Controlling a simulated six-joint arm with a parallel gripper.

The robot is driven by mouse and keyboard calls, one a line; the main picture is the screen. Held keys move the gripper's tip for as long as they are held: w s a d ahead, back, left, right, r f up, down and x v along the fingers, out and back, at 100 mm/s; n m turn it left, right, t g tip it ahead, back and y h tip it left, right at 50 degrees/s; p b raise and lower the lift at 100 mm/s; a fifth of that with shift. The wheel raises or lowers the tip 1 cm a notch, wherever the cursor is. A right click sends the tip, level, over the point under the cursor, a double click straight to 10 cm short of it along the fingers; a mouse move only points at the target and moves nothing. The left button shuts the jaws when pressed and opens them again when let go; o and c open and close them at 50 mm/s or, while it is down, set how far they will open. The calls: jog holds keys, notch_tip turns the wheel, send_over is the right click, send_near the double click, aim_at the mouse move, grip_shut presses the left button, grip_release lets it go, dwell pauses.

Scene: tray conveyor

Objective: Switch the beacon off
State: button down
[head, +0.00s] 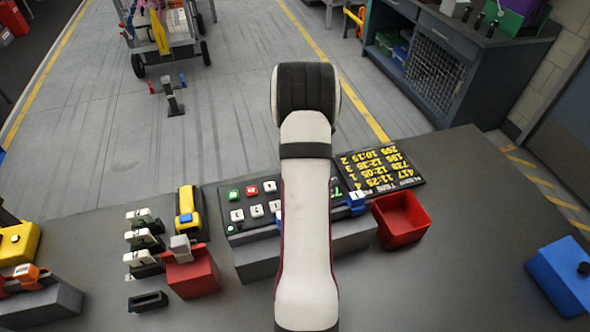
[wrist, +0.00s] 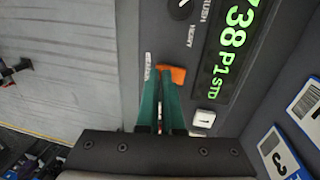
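In the wrist view the green fingers of my gripper (wrist: 160,82) are close together, with nothing seen held between them. Their tips are at an orange switch-like part (wrist: 172,73) on the dark control panel (wrist: 128,45); I cannot tell whether they touch it. A small white label, too blurred to read, lies left of the orange part. Which part is the beacon's control is not clear. In the head view the control panel (head: 240,226) is partly hidden behind my arm, and my gripper is hidden too. No lit beacon is clearly seen.
A green-lettered display (wrist: 232,50) and a white key (wrist: 204,118) are right of the fingers. On the counter, a red bin (head: 402,218), a yellow-lettered board (head: 380,168), a red block (head: 192,274) and a blue box (head: 562,275) stand around.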

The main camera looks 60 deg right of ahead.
jog(key=shift+s+a+f, duration=0.15)
jog(key=shift+s+f, duration=0.05)
jog(key=shift+s+a, duration=0.55)
jog(key=shift+a, duration=0.05)
jog(key=shift+r, duration=0.15)
notch_tip(320, 180, up, 14)
jog(key=s+a, duration=0.1)
jog(key=shift+s+a, duration=0.25)
jog(key=f, duration=0.4)
jog(key=w+d+f, duration=0.1)
jog(key=f, duration=0.3)
jog(key=w+d+f, duration=0.1)
jog(key=f, duration=0.3)
jog(key=shift+w+d+f, duration=0.2)
jog(key=shift+d+f, duration=0.05)
jog(key=shift+w+d+f, duration=0.1)
jog(key=shift+f, duration=0.55)
